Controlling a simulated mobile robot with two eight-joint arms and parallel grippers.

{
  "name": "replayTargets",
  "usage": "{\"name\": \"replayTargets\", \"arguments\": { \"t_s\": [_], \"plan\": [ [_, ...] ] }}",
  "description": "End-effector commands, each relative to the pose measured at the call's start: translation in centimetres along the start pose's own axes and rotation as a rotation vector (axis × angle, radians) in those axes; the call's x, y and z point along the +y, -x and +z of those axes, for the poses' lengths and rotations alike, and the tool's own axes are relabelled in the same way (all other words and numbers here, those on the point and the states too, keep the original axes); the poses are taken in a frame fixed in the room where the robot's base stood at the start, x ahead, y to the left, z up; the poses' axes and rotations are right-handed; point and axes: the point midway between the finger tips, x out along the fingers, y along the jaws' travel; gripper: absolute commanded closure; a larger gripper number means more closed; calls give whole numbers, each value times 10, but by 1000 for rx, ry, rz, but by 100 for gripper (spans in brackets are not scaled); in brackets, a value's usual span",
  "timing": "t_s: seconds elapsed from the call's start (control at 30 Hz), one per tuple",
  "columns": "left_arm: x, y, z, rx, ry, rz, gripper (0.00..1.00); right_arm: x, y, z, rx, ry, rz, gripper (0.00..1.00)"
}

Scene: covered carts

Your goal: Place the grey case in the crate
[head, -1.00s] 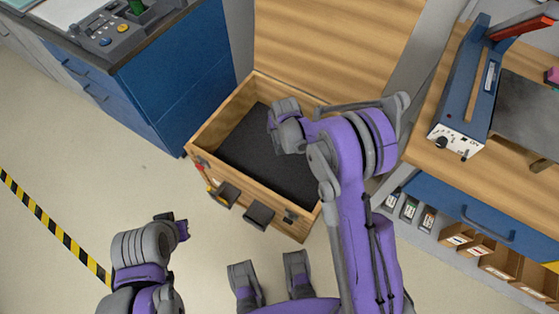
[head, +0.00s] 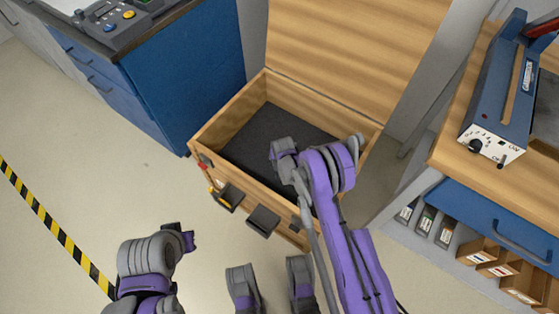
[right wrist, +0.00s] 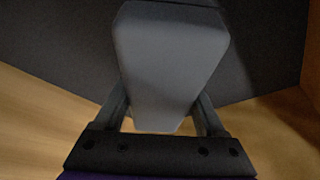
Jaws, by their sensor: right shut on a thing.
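The crate (head: 232,113) is an open wooden box with a dark lining and its lid raised at the back. My right gripper (head: 284,152) is over or inside the crate's opening, right of its middle. In the right wrist view my right gripper (right wrist: 165,112) is shut on the grey case (right wrist: 170,55), a smooth block tapering towards the gripper, with a finger on each side. Dark lining and wood show behind it. I cannot tell whether the case touches the floor.
A blue cabinet (head: 185,75) stands close to the crate's left. A wooden bench (head: 460,150) with a blue machine (head: 500,95) is on the right. Small card boxes (head: 525,285) sit on a shelf below it. The floor at left is clear, with striped tape (head: 50,225).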

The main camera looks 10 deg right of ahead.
Motion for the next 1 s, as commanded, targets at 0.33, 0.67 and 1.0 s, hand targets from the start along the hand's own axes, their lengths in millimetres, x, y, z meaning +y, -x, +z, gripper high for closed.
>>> {"name": "replayTargets", "arguments": {
  "t_s": [0.33,0.67,1.0],
  "plan": [
    [0,-6,2,-2,0,0,100,0,-29,12,1,0,0,100],
    [0,-11,4,-4,0,0,100,0,-33,14,0,0,0,24],
    [0,-10,3,-4,0,0,100,0,-32,13,0,0,0,0]
  ]
}}
